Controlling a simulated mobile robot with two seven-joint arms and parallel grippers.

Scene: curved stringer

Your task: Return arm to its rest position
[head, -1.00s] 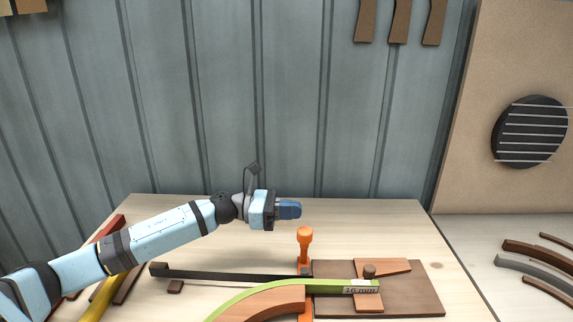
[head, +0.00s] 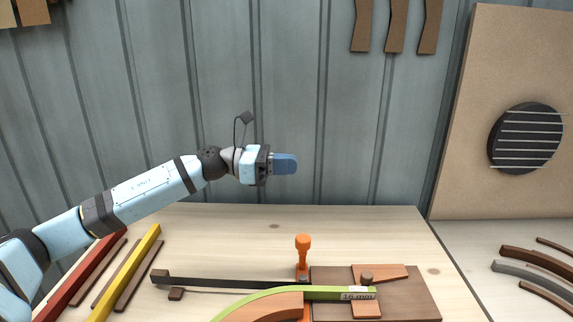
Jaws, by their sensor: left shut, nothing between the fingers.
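My left arm comes in from the left in the head view. Its left gripper (head: 285,164) is shut and empty. It is raised in the air over the workbench (head: 275,227), in front of the grey panelled wall, and touches nothing. My right gripper is not in view.
Below the gripper, an orange clamp (head: 303,250) stands by a green curved strip (head: 320,292) on a brown board (head: 405,304). A dark bar (head: 230,282) lies left of it. Red (head: 88,265) and yellow (head: 130,262) strips lie at left. The bench's back is clear.

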